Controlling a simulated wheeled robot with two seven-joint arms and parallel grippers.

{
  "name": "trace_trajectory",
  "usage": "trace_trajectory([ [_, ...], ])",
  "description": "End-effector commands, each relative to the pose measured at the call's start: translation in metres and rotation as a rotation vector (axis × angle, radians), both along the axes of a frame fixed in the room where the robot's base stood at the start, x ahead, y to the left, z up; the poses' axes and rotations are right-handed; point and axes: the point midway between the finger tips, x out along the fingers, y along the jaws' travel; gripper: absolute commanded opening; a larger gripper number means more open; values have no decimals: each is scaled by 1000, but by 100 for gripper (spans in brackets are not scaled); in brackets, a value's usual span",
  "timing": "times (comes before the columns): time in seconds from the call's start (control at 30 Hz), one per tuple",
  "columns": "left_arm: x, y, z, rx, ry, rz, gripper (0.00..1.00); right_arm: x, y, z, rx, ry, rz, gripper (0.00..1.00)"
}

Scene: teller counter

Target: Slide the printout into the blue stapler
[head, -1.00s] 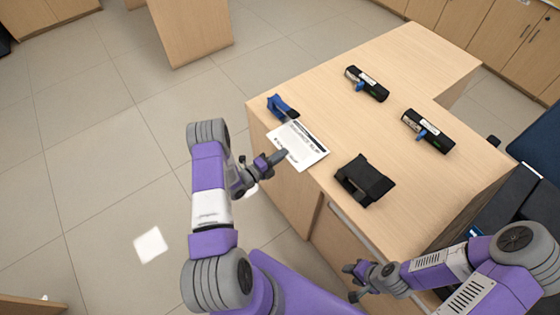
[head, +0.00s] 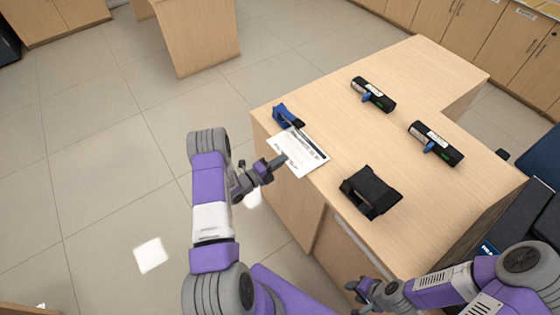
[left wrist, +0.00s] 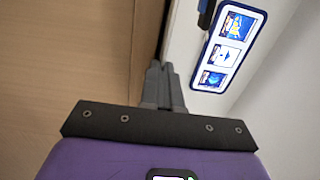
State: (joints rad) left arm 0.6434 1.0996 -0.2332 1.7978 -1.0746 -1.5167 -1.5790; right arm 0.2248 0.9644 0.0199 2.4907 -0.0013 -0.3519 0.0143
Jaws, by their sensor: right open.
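The printout (head: 303,158), a white sheet with dark print, lies at the counter's left edge. The blue stapler (head: 287,116) stands at the counter's left corner, just beyond the printout's far edge. The sheet reaches up to its front; I cannot tell whether it is inside the mouth. My left gripper (head: 279,160) is shut on the printout's near-left edge. In the left wrist view its fingers (left wrist: 162,86) are close together; the sheet is hard to make out there. My right gripper (head: 357,295) is open and empty, below the counter's front edge.
A black device (head: 371,191) stands on the counter right of the printout.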

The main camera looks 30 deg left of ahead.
Motion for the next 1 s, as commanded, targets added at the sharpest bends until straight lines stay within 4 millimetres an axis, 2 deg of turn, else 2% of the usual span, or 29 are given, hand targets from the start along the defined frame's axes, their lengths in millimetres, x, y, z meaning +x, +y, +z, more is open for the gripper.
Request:
trace_trajectory([
  [0.03,0,0,0,0,0,0,5,0,0,0,0,0,0,43],
  [0.2,0,0,0,0,0,0,31,0,0,0,0,0,0,43],
  [0.57,-5,2,0,0,2,1,32,0,0,1,0,0,0,43],
  [1.0,-65,24,0,0,1,1,32,0,0,7,0,0,0,43],
])
